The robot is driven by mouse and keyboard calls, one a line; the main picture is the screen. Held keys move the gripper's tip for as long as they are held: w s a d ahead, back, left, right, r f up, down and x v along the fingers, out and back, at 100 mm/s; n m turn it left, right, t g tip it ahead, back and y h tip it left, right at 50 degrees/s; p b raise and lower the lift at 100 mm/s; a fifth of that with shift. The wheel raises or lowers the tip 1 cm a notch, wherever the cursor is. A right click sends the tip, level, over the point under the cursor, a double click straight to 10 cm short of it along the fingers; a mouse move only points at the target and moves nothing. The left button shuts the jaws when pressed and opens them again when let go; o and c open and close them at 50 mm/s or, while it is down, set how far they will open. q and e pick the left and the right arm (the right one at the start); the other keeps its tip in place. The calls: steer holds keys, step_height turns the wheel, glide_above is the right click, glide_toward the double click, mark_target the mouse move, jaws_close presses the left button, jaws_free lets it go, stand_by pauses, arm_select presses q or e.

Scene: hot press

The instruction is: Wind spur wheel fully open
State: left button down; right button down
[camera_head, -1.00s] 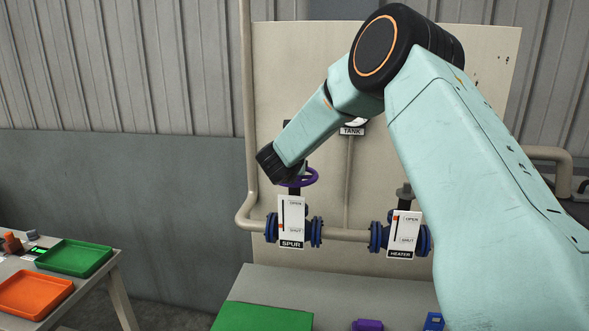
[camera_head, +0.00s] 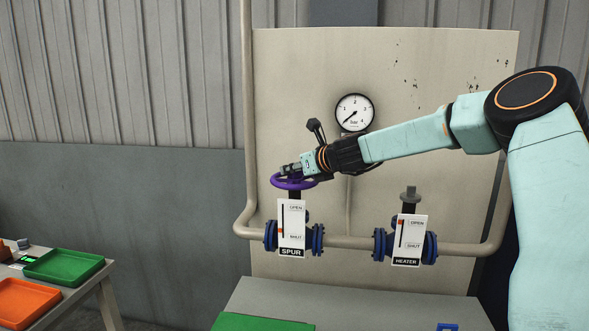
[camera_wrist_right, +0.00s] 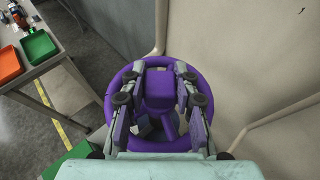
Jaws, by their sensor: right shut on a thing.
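The purple spur wheel (camera_head: 290,184) sits on top of the left valve, above the SPUR label plate (camera_head: 291,228). The plate has a slot marked OPEN above and SHUT below, with a red-orange marker low in the slot near SHUT. My right gripper (camera_head: 287,170) reaches in from the right at the wheel. In the right wrist view, its fingers (camera_wrist_right: 163,67) lie inside the wheel's rim, one on each side of the purple hub block, and are shut on the wheel. My left gripper is in neither view.
The heater valve, with its HEATER plate (camera_head: 408,240) and grey stem, stands right of the spur valve on the same pipe. A round gauge (camera_head: 354,112) is on the panel behind my arm. A grey bench (camera_head: 350,300) is below. Green (camera_head: 64,267) and orange trays lie at left.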

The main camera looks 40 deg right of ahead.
steer(key=n+y+p, duration=0.1)
steer(key=n+y, duration=0.2)
steer(key=shift+d+r+y+p, duration=0.1)
steer(key=shift+d+y+p, duration=0.05)
steer(key=shift+y+p, duration=0.25)
steer(key=shift+n+g+y, duration=0.3)
steer(key=shift+n+y, duration=0.4)
steer(key=shift+n, duration=0.1)
steer(key=shift+n+g+y, duration=0.5)
steer(key=shift+n+y, duration=0.5)
steer(key=shift+y, duration=0.1)
steer(key=shift+n+y, duration=0.3)
steer(key=shift+y, duration=0.1)
steer(key=shift+w+d+r+n+g+y+p, duration=0.1)
steer(key=shift+d+r+n+g+y+p, duration=0.1)
steer(key=shift+n+g+y+p, duration=0.55)
steer(key=shift+a+n+y+p, duration=0.2)
steer(key=shift+n+y+p, duration=0.05)
steer(key=shift+p, duration=0.5)
